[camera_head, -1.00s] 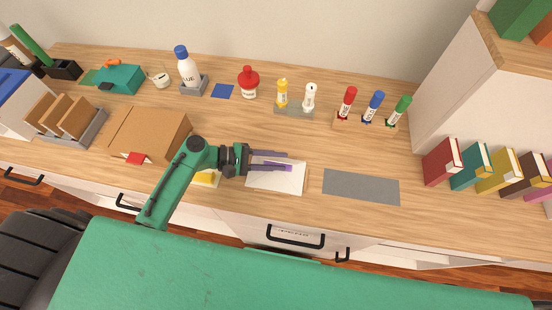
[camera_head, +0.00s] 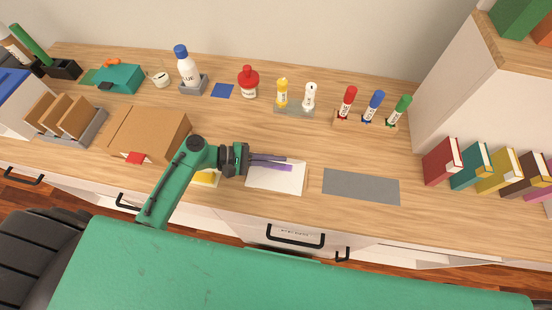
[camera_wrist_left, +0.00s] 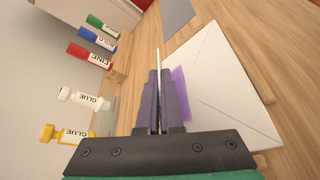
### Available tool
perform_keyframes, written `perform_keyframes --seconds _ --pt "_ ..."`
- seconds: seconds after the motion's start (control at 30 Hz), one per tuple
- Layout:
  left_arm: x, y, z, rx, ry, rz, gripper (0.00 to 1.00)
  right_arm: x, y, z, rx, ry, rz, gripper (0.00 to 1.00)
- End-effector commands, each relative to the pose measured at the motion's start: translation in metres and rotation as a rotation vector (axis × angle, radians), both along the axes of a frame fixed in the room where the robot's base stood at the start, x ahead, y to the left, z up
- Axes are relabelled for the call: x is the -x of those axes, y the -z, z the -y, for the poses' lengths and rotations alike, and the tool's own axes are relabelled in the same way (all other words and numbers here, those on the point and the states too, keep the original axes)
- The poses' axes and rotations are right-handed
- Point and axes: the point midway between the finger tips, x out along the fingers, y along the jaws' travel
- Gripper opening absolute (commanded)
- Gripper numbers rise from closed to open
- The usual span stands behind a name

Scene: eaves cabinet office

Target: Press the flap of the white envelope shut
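The white envelope (camera_head: 286,181) lies on the wooden counter, and its creased face shows in the left wrist view (camera_wrist_left: 222,80). A purple strip (camera_wrist_left: 182,95) runs along its edge beside the fingers. The flap (camera_wrist_left: 158,60) appears as a thin pale sliver, seen edge-on and standing up between the fingers. My left gripper (camera_head: 286,159) is at the envelope's far edge; in the left wrist view its purple fingers (camera_wrist_left: 159,75) are close together with this sliver between them. Most of the flap is hidden by the fingers. My right gripper is out of view.
A grey mat (camera_head: 361,187) lies right of the envelope. A yellow pad (camera_head: 206,178) is partly under my left arm. Glue bottles (camera_head: 296,97) and capped markers (camera_head: 372,108) stand behind. A cardboard box (camera_head: 148,130) stands left. Counter between envelope and glue holder is clear.

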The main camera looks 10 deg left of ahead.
Motion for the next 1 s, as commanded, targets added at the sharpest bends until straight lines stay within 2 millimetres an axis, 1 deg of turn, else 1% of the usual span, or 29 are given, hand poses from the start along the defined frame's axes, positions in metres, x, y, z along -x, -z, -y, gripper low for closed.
perform_keyframes --seconds 0.63,0.8,0.9,1.0 --pt "0.0 0.0 0.0 0.0 0.0 0.0 0.0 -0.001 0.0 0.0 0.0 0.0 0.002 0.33" --pt "0.004 0.006 0.001 0.003 0.002 0.088 0.0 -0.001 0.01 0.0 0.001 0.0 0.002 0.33" --pt "0.004 0.005 0.0 0.002 0.002 0.126 0.0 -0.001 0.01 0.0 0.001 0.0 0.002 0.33" --pt "0.004 0.004 0.0 0.002 0.002 0.126 0.0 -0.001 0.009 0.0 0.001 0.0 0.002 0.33"
